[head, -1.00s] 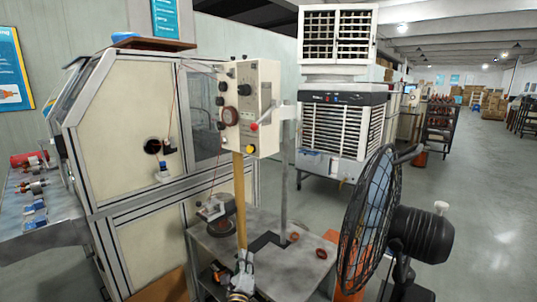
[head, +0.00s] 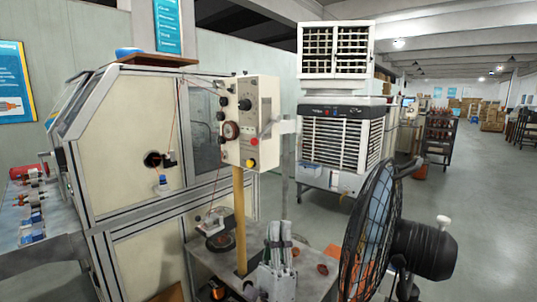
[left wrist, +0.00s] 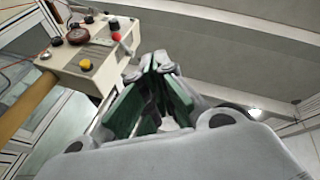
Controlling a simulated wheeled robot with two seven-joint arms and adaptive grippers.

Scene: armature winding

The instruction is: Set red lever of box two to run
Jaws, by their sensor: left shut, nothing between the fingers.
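A cream control box (head: 250,125) stands on a yellow post, with dark knobs, a round dial, a red-tipped control (head: 254,141) and a yellow button (head: 250,163). The red-tipped control also shows in the left wrist view (left wrist: 116,37), close to the box edge; its setting is too small to tell. My left gripper (head: 279,230) points upward, below and slightly right of the box, apart from it. Its green-lined fingers (left wrist: 157,62) are shut and empty in the left wrist view. My right gripper is not in view.
The yellow post (head: 239,215) rises from a grey metal table (head: 205,262). A black fan (head: 372,225) stands close at the right. A cream enclosure (head: 120,150) fills the left. A white air cooler (head: 340,145) stands behind.

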